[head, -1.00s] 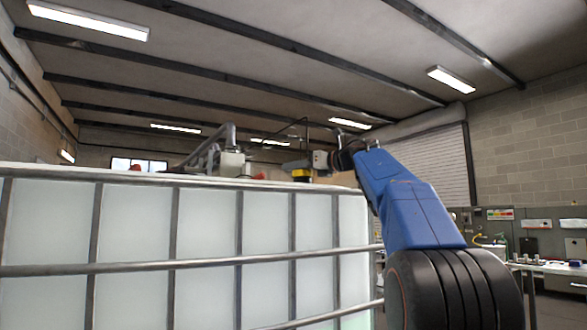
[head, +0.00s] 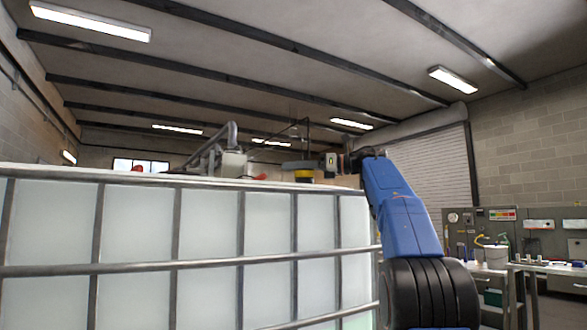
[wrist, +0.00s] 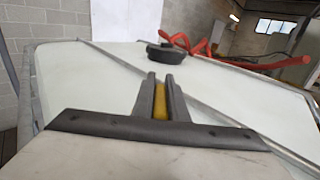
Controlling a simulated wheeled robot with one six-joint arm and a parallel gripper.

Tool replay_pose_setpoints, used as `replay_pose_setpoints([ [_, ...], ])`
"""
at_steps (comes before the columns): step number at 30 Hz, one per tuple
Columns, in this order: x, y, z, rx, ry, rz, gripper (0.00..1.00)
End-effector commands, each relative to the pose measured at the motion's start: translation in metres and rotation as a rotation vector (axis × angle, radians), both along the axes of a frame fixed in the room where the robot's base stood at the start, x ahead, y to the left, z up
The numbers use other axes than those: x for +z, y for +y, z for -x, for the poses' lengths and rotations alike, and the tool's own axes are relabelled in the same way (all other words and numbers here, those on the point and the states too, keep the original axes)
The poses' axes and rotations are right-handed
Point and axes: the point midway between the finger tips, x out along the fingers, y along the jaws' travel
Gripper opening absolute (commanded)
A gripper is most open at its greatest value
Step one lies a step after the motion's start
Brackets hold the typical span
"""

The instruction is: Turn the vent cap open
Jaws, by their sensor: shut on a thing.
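The vent cap (head: 304,175) is yellow with a dark upper part. It sits on top of the white caged tank (head: 137,221), near its right end. My gripper (head: 297,165) reaches in from the right at the height of the cap's top. In the wrist view my gripper (wrist: 161,80) has its two dark fingers close together, shut on a yellow part of the vent cap (wrist: 160,101). The fingers and gripper body hide most of the cap, so I cannot tell how far it is turned.
A metal cage bar (wrist: 200,100) crosses close by. Grey pipework (head: 226,145) rises behind the tank. A workbench (head: 555,267) stands at the right.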

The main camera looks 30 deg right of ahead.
Motion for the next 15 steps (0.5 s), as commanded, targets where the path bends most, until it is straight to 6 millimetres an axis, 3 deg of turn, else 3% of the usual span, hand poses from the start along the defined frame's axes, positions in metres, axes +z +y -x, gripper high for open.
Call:
replay_pose_setpoints([
  [5, 0.0000, -0.0003, -0.0002, -0.002, 0.000, 0.000, 0.00],
  [6, 0.0000, -0.0003, -0.0002, -0.002, 0.000, 0.000, 0.22],
  [7, -0.0001, -0.0003, -0.0002, -0.002, 0.000, 0.000, 0.29],
  [15, -0.0001, -0.0001, 0.0000, -0.002, 0.000, 0.000, 0.31],
])
